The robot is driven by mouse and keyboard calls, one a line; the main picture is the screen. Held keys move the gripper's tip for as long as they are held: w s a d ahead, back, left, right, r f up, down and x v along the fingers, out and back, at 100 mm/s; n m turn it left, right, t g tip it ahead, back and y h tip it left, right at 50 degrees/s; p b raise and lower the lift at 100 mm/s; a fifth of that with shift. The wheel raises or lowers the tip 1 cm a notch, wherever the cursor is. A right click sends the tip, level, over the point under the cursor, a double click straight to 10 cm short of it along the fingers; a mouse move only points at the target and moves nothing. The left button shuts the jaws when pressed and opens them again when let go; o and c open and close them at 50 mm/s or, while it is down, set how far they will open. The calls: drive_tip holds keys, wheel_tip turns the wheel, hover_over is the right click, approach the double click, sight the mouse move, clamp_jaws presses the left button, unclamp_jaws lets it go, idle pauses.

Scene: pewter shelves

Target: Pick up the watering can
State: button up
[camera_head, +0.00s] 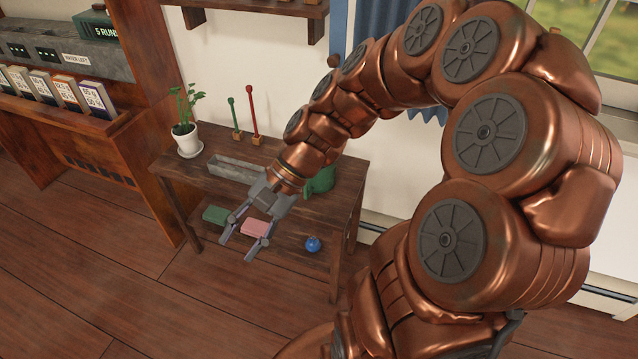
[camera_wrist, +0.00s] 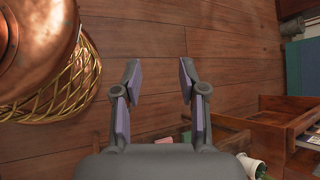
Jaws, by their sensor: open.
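The green watering can (camera_head: 321,181) stands on the wooden table's (camera_head: 343,187) top, toward its right end. My arm hides part of it in the head view, and I cannot make it out in the wrist view. My gripper (camera_head: 238,248) is open and empty, in front of the table and pointing down and away from the can. In the wrist view my gripper (camera_wrist: 159,82) shows its two fingers spread apart over the bare floor.
A potted plant (camera_head: 187,137), a grey tray (camera_head: 232,168) and green and red upright rods (camera_head: 251,112) stand on the table. Below are a green box (camera_head: 215,214), a pink block (camera_head: 256,228) and a blue ball (camera_head: 313,243).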

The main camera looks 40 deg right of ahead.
drive_tip(key=w+d+f+m+t+y+b, duration=0.3)
drive_tip(key=w+d+f+m+t+b, duration=0.15)
drive_tip(key=w+d+f+b, duration=0.2)
drive_tip(key=m+t+h+b, duration=0.3)
drive_tip(key=m+t+b, duration=0.8)
drive_tip(key=m+b, duration=0.3)
approach(306, 199)
drive_tip(key=shift+m, duration=0.35)
drive_tip(key=w+r, duration=0.1)
drive_tip(key=w+a+r+p, duration=0.1)
drive_tip(key=r, duration=0.1)
drive_tip(key=shift+w+r, duration=0.2)
drive_tip(key=shift+w, duration=0.2)
drive_tip(key=shift+w+a, duration=0.1)
drive_tip(key=shift+w, duration=0.2)
drive_tip(key=shift+b+x, duration=1.85)
drive_tip(key=shift+x, duration=1.55)
drive_tip(key=shift+s+a+r, duration=0.1)
drive_tip(key=shift+r, duration=0.1)
clamp_jaws()
